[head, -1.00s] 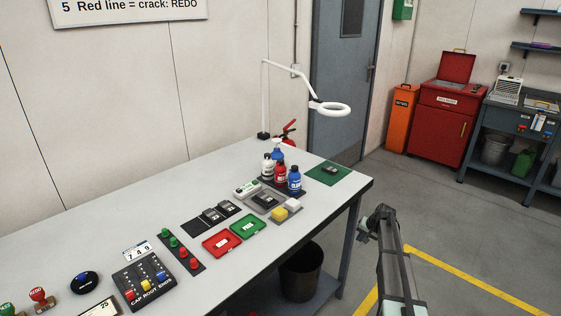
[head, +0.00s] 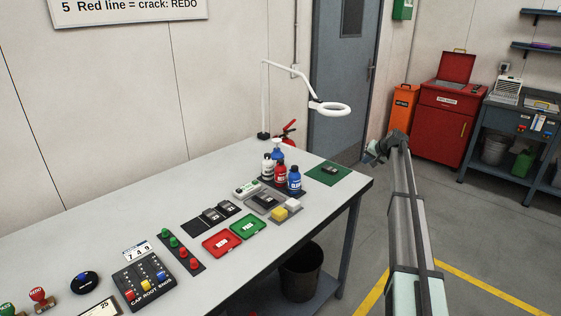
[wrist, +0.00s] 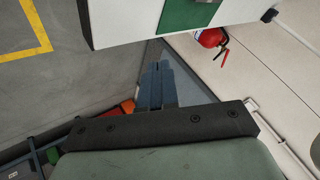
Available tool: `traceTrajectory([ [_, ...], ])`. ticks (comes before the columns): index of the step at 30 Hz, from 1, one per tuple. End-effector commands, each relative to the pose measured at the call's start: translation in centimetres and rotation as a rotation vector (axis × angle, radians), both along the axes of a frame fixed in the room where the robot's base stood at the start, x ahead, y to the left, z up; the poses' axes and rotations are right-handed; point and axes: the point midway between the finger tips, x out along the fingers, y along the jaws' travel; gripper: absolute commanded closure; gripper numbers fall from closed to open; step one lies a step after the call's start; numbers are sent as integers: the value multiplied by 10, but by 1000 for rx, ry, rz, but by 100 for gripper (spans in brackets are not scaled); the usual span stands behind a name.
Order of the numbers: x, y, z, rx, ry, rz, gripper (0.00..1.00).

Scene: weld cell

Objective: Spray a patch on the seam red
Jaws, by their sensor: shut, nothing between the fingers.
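A red bottle (head: 280,174) stands among white (head: 267,168) and blue (head: 294,183) bottles near the far right end of the bench, in the head view. Another blue bottle with a white top stands behind them. In front is a grey tray (head: 254,205) with a dark plate (head: 266,200) on it; any seam is too small to make out. My gripper (head: 370,157) is in the air off the bench's right end, apart from the bottles, shut and empty. Its fingers (wrist: 158,75) also show in the wrist view, close to the bench edge.
A white ring lamp (head: 330,109) hangs over the far end of the bench (head: 110,215). A green mat (head: 328,173) with a small dark piece lies at the right corner. Red (head: 222,243) and green (head: 248,227) trays lie left of the bottles.

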Motion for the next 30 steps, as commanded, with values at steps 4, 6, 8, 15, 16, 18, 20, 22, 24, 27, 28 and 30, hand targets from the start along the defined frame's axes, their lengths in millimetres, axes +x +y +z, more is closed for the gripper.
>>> traceTrajectory([
  [4,2,59,26,3,-8,76,100],
  [6,2,84,37,4,-12,110,100],
  [8,1,106,47,5,-14,140,100],
  [15,-7,194,85,11,-25,259,100],
  [16,-9,205,89,12,-26,274,100],
  [18,-13,230,101,12,-29,310,100],
  [20,-18,251,110,13,-33,340,100],
  [22,-24,275,120,15,-35,374,100],
  [24,-29,297,130,17,-40,405,100],
  [27,-37,323,141,18,-41,444,100],
  [28,-39,329,144,18,-42,453,100],
  [30,-44,341,150,19,-45,472,100],
])
